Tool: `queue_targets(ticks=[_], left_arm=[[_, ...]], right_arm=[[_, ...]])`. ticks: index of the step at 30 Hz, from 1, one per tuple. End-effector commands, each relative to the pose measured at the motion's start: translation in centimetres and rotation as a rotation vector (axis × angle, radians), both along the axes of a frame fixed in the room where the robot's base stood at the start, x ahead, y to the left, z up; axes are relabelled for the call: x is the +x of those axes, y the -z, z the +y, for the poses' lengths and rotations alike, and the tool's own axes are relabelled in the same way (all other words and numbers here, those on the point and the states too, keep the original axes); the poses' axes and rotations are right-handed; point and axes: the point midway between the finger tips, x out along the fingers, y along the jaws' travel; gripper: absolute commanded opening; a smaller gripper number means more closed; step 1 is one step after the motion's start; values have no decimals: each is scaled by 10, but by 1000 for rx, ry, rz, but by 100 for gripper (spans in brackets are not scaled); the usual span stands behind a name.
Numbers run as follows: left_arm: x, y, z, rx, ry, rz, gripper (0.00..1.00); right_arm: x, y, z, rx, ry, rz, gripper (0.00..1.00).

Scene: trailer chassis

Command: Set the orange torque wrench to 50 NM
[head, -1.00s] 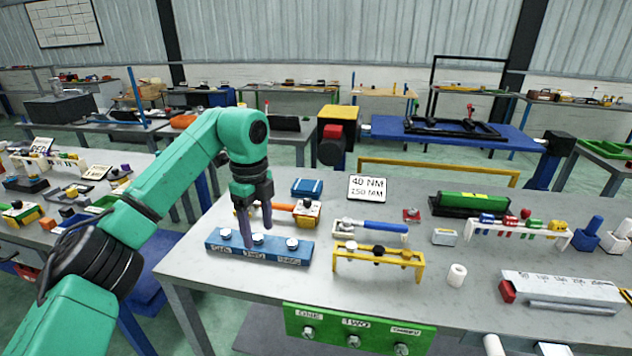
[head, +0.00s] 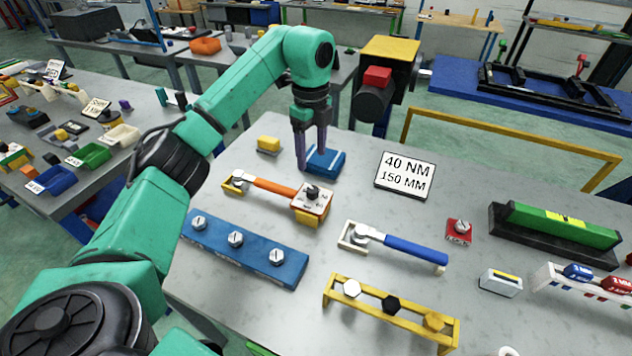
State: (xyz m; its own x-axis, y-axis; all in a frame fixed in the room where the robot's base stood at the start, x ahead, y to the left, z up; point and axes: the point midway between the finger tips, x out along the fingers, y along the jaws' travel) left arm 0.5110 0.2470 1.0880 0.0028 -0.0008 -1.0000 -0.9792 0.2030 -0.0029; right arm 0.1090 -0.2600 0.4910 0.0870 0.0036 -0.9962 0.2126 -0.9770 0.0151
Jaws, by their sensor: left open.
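The orange torque wrench (head: 266,185) lies on the grey table, its head in a small yellow holder at the left. At its right end is a white dial plate (head: 313,199) with a dark knob, on a yellow block; the markings are too small to read. My left gripper (head: 312,166) points down, open, behind the wrench and above the dial plate in the picture. Its fingers are at a blue box (head: 328,161); whether they touch it I cannot tell. My right gripper is not in view.
A blue bar (head: 245,250) with several bolts lies in front of the wrench. A blue-handled wrench (head: 402,247) and a yellow bolt rack (head: 390,307) are to the right. A sign (head: 405,176) reads 40 NM, 150 MM. A yellow block (head: 268,145) stands left of the gripper.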

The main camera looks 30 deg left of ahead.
Motion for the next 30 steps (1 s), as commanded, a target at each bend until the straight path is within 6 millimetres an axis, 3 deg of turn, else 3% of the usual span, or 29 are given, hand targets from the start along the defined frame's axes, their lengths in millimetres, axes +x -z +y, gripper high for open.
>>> queue_targets(ticks=[5, 12, 22, 23, 28, 30], left_arm=[[-1, 47, 1, 2, 0, 7, 70], [0, 99, 0, 1, -1, 3, 70], [0, 111, 0, 2, 0, 0, 70], [0, 111, 0, 2, 0, 0, 66], [0, 111, 0, 1, 0, 0, 1], [0, 111, 0, 1, 0, 0, 0]], right_arm=[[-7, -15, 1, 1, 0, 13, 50], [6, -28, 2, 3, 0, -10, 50], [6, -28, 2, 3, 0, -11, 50], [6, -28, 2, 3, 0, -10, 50], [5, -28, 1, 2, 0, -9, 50], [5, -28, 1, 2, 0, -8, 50]])
